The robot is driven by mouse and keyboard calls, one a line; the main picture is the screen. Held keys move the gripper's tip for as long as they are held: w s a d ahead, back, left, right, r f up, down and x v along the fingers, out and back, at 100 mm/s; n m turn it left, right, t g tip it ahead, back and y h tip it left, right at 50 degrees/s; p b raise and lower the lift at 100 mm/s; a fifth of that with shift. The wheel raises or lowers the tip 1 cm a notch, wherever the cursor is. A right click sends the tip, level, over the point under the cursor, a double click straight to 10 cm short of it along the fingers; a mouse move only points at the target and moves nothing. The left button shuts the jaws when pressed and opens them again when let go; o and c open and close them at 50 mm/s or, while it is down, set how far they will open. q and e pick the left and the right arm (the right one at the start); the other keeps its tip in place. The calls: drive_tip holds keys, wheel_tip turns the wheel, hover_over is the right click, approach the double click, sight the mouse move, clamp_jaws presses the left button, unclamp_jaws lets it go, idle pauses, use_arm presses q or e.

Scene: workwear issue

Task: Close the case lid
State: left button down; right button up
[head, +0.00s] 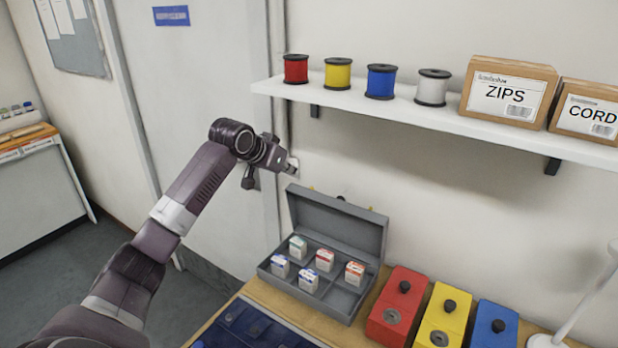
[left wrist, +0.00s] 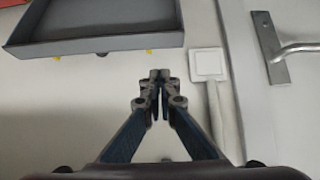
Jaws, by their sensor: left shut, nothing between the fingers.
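The grey case (head: 312,292) stands on the wooden bench against the wall. Its lid (head: 335,222) is open, standing up and leaning back at the rear of the case. Several small white boxes with coloured tops sit in its compartments. My left gripper (head: 292,166) is shut and empty, up and to the left of the lid, close to the wall and apart from the case. In the left wrist view its closed fingertips (left wrist: 160,75) show below the lid (left wrist: 95,48), whose edge has small yellow fittings. My right gripper is out of view.
A white shelf (head: 440,117) with spools and cardboard boxes is above the case, to the right. Red (head: 398,305), yellow (head: 444,312) and blue (head: 495,325) boxes stand right of the case. A blue tray (head: 255,328) lies in front. A wall switch (left wrist: 207,63) is beside the fingers.

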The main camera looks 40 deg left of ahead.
use_arm(q)
drive_tip(key=p+x, duration=0.3)
drive_tip(key=x, duration=0.5)
drive_tip(key=shift+w+f, duration=0.15)
drive_tip(key=shift+f, duration=0.05)
drive_tip(key=shift+w+f, duration=0.55)
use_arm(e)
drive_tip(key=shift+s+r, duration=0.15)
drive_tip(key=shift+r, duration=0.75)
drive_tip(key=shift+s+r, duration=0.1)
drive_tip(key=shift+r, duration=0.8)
use_arm(q)
drive_tip(key=shift+f, duration=0.1)
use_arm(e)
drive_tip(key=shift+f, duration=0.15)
